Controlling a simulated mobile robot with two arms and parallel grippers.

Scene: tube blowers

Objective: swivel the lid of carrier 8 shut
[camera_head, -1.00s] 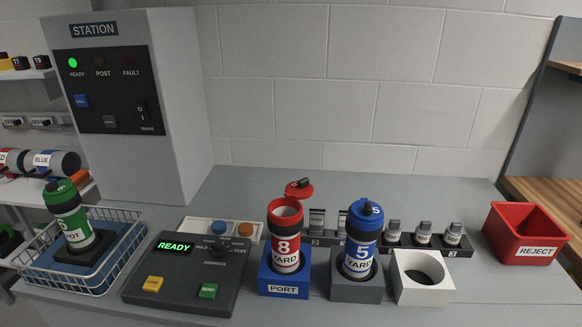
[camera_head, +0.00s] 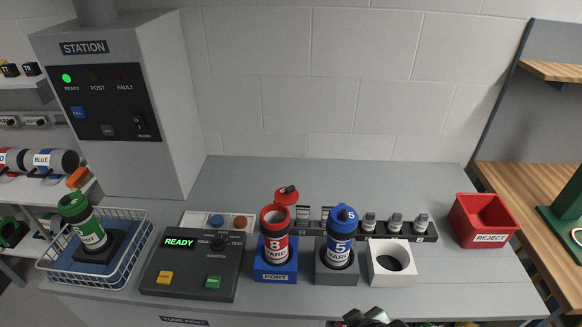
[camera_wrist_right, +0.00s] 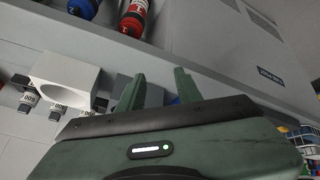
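Carrier 8 (camera_head: 274,243) is red with a white label and stands upright in the blue port (camera_head: 275,273). Its mouth is open, and its red lid (camera_head: 286,195) is swung out behind it, up and slightly right. Blue carrier 5 (camera_head: 341,240) stands next to it on the right in a grey holder. The tip of my right gripper (camera_head: 372,317) just enters the bottom edge of the head view, in front of the counter and apart from the carriers. In the right wrist view its green fingers (camera_wrist_right: 158,88) are apart and empty. My left gripper is not in view.
A white holder with a hole (camera_head: 391,263) stands right of carrier 5. A row of small grey-topped parts (camera_head: 396,223) lies behind. A control box (camera_head: 190,265) and a wire basket (camera_head: 95,250) are left. A red reject bin (camera_head: 484,220) is right.

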